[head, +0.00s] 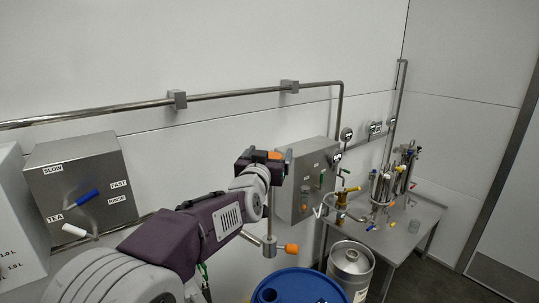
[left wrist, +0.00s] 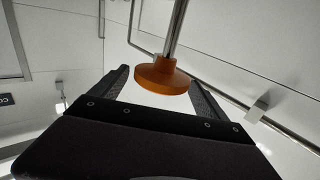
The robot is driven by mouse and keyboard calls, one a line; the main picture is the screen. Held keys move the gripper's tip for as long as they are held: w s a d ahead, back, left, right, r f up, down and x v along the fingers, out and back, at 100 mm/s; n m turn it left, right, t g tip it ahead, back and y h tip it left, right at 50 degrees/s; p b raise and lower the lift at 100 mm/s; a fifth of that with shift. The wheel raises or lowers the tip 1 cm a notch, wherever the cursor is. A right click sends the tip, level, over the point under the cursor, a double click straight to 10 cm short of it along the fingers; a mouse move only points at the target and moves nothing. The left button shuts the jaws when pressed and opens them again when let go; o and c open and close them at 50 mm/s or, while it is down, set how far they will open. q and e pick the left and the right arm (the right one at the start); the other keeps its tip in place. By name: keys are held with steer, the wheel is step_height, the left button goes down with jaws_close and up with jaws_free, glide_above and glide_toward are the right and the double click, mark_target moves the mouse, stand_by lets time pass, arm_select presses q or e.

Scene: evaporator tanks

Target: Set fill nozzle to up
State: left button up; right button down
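My left gripper (head: 265,158) reaches in from the left and is level with an orange piece (head: 275,155). In the left wrist view a round orange knob (left wrist: 162,76) on a metal rod lies between the two spread fingers (left wrist: 160,82), nearer the right one. A gap shows on its left side; contact on the right cannot be told. In the head view a steel upright (head: 270,222) rises behind my forearm, with a second orange knob (head: 291,249) pointing right near its lower end. Its upper part is hidden by my wrist. My right gripper is out of view.
A blue drum (head: 297,284) stands below, with a steel keg (head: 350,266) to its right. A grey control box (head: 301,180) is on the wall just behind my gripper. A wall pipe (head: 225,94) runs above. A table (head: 425,212) with apparatus stands right.

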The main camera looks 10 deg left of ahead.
arm_select(q)
steer(key=shift+s, duration=0.1)
steer(key=s+b, duration=0.1)
steer(key=s, duration=0.8)
steer(key=shift+d, duration=0.2)
steer(key=shift+w, duration=0.1)
steer(key=s+f+m+g, duration=0.15)
steer(key=f+g, duration=0.25)
steer(key=f, duration=0.9)
steer(key=s+f+g, duration=0.3)
steer(key=f+g, duration=0.1)
steer(key=f, duration=0.9)
steer(key=s+f+g, duration=0.4)
steer(key=s+f, duration=0.2)
steer(key=s, duration=0.3)
steer(key=s+a+f+n+g, duration=0.1)
steer(key=s+f+g, duration=0.3)
steer(key=s+f, duration=0.3)
steer(key=shift+s+f+g+h, duration=0.2)
steer(key=shift+s+g+h, duration=0.2)
steer(key=shift+s, duration=0.8)
